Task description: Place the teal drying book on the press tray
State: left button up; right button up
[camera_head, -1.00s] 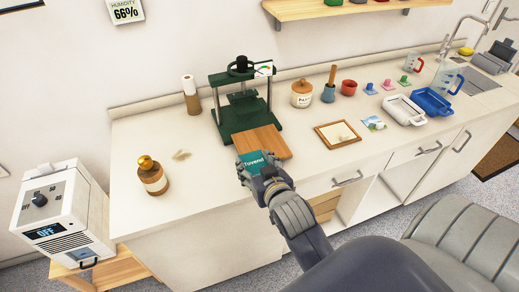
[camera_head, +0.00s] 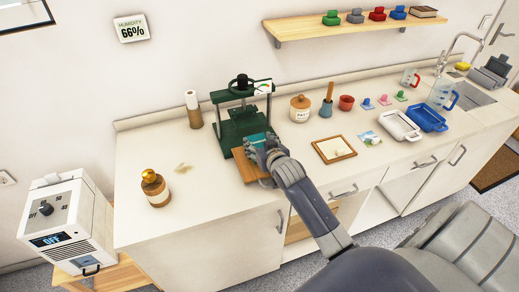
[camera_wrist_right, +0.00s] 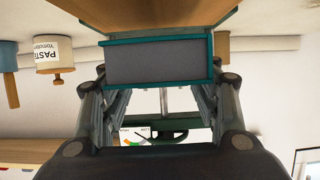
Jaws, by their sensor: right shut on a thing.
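The teal book (camera_head: 256,139) is in my right gripper (camera_head: 264,150), over the wooden press tray (camera_head: 246,168) at the front of the green press (camera_head: 228,134). In the right wrist view, which looks upside down, the book (camera_wrist_right: 158,64) shows its grey page edge and teal covers between my two fingers. The tray (camera_wrist_right: 150,20) appears right against the book there. I cannot tell whether they touch. The gripper and wrist hide part of the book and tray in the head view. My left gripper is not in view.
A paste jar (camera_head: 299,108), a brush in a blue pot (camera_head: 326,107) and a wooden frame (camera_head: 334,149) stand or lie right of the press. A brown bottle (camera_head: 154,187) and a paper roll (camera_head: 193,108) are to the left. The counter (camera_head: 215,212) is clear in front.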

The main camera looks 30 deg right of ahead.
notch_tip(320, 180, down, 2)
jog(key=shift+f+p, duration=0.25)
jog(key=shift+p, duration=0.1)
jog(key=shift+f, duration=0.4)
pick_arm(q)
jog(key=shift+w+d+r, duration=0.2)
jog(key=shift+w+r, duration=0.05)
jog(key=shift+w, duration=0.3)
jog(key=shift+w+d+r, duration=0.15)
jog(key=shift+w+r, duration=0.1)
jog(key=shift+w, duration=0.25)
pick_arm(e)
jog(key=shift+f, duration=0.1)
jog(key=o, duration=1.2)
jog(key=shift+f, duration=0.1)
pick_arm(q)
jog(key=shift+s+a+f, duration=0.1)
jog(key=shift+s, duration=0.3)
pick_arm(e)
jog(key=shift+o, duration=0.2)
